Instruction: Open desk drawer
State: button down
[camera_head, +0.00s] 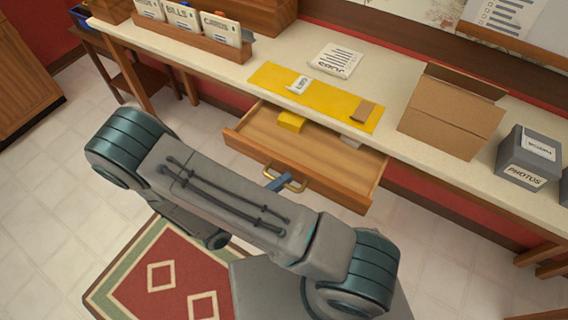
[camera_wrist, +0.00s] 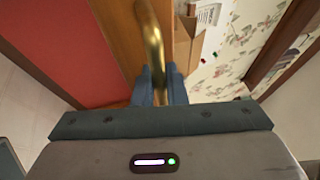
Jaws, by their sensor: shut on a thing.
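The desk drawer (camera_head: 330,176) is pulled partly out from under the white desk top (camera_head: 222,72). Its wooden front faces me, with a brass handle (camera_head: 296,185) in the middle. A yellow block (camera_head: 291,122) and a pale item (camera_head: 350,142) lie inside the drawer. My gripper (camera_head: 277,182) is at the handle, mostly hidden behind my arm. In the wrist view, the blue fingers of my gripper (camera_wrist: 160,88) are shut on the brass handle (camera_wrist: 150,38), one on each side of it.
On the desk stand a file rack (camera_head: 190,40), a yellow mat (camera_head: 318,95), an open cardboard box (camera_head: 450,118) and a grey photo box (camera_head: 528,158). A red patterned rug (camera_head: 165,275) lies on the tiled floor. Floor left of the drawer is clear.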

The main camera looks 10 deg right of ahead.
jog(key=shift+s+a, duration=1.4)
jog(key=shift+s, duration=0.05)
jog(key=c, duration=1.7)
grip_release()
jog(key=shift+c, duration=0.2)
jog(key=shift+a, duration=0.15)
jog(key=v, duration=1.3)
jog(key=shift+s+a+b, duration=0.15)
jog(key=shift+a+b, duration=0.15)
jog(key=shift+b, duration=0.1)
jog(key=shift+f, duration=0.15)
